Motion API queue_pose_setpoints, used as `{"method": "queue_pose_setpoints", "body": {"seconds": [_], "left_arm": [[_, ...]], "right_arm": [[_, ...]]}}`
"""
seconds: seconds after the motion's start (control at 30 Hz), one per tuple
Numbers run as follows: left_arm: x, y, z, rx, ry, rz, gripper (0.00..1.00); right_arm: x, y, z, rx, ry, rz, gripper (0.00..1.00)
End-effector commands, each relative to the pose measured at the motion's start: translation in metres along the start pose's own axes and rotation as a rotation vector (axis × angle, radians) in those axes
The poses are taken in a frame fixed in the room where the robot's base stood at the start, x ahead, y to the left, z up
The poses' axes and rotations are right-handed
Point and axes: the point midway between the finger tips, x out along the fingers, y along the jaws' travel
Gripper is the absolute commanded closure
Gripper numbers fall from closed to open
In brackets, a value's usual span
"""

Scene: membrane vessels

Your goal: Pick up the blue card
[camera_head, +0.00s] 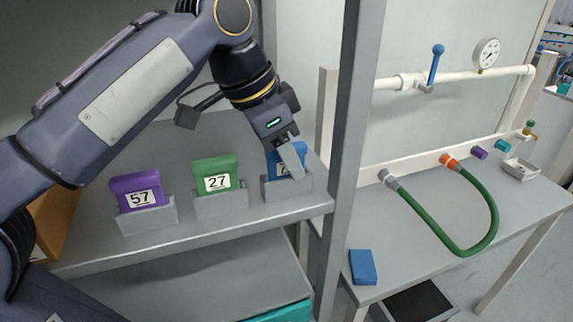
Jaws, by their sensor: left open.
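The blue card (273,164) stands upright in a grey holder (288,188) at the right end of the shelf. Its label is partly hidden by my left gripper's finger. My left gripper (291,158) reaches down from above and is right at the blue card, with a finger in front of its face. The gripper is open; I cannot tell whether it touches the card. A purple card marked 57 (138,189) and a green card marked 27 (216,181) stand in their own holders to the left. My right gripper is not in view.
A grey upright post (350,130) stands just right of the blue card's holder. Beyond it, a table holds a green hose (440,235), a small blue block (362,267) and a small tray (520,169). A white pipe with a blue valve handle (435,65) and gauge runs above.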

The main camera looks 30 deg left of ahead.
Motion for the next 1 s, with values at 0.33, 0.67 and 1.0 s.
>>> {"method": "queue_pose_setpoints", "body": {"seconds": [0.33,0.67,1.0], "left_arm": [[0.0034,-0.0001,-0.0001,-0.001,0.001,-0.001,0.66],[0.0032,-0.0001,-0.0002,0.000,0.001,-0.001,1.00],[-0.0023,-0.0002,-0.0028,0.000,0.000,-0.001,1.00]], "right_arm": [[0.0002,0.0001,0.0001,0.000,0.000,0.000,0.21],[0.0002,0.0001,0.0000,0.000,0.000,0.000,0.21],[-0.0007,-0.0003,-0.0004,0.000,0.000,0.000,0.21]]}}
